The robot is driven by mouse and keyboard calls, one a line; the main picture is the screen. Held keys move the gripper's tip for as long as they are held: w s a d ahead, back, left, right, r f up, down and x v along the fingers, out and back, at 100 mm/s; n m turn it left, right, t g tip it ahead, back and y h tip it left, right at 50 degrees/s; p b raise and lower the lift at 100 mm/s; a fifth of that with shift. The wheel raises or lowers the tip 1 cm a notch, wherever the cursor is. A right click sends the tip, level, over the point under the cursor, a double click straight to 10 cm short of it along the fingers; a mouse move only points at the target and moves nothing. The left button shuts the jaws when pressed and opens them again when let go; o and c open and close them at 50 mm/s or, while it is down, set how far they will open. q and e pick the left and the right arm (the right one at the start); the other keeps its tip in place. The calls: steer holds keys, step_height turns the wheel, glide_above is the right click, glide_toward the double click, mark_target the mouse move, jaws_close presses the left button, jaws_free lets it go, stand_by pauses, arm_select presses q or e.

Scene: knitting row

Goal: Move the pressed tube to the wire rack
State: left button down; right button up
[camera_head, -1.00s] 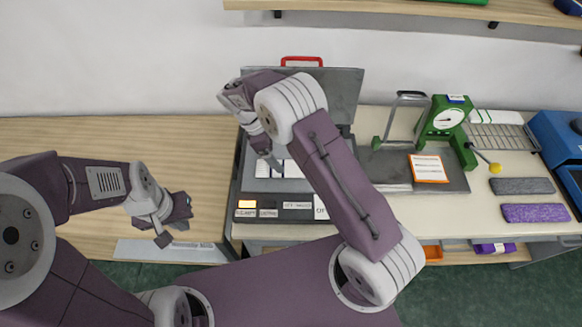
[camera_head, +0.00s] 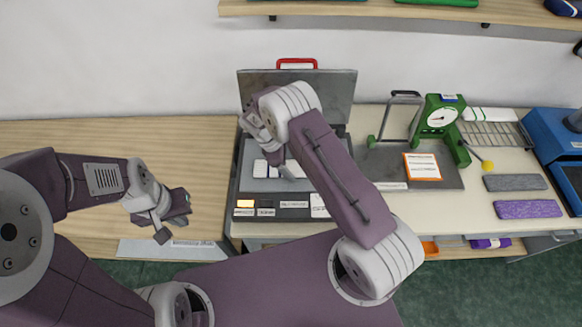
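A white tube (camera_head: 261,169) lies flat on the grey bed of an open press (camera_head: 243,180) whose lid (camera_head: 345,95), with a red handle, is raised. I take it for the pressed tube. My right gripper (camera_head: 287,171) points down over the bed at this tube; a fingertip shows against it. The arm hides part of the tube and the gripper, so I cannot tell whether it is shut. The wire rack (camera_head: 495,136) is at the far right, with a white and green rolled piece at its back edge. My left gripper (camera_head: 171,229) is open and empty over the table's left front edge.
A green dial gauge (camera_head: 441,117) on a grey plate (camera_head: 450,176), with an orange-edged card (camera_head: 423,167), stands between press and rack. Grey (camera_head: 515,183) and purple (camera_head: 527,209) flat pieces lie before the rack. A blue machine (camera_head: 553,133) is right. The left tabletop is clear.

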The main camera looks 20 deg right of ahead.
mark_target(291, 169)
steer(key=c, duration=0.8)
steer(key=shift+c, duration=0.2)
steer(key=shift+r, duration=0.1)
steer(key=shift+r, duration=0.3)
steer(key=r, duration=0.2)
steer(key=s+r+b, duration=0.1)
steer(key=r, duration=0.1)
steer(key=shift+s+d+b, duration=0.1)
steer(key=shift+d+b, duration=0.1)
steer(key=shift+b, duration=0.1)
steer(key=s+d+r+b, duration=0.1)
steer(key=s+d+r, duration=0.2)
steer(key=s+r, duration=0.3)
steer(key=s, duration=0.4)
steer(key=shift+d+r+b, duration=0.15)
steer(key=shift+d+b, duration=0.05)
steer(key=shift+b, duration=0.15)
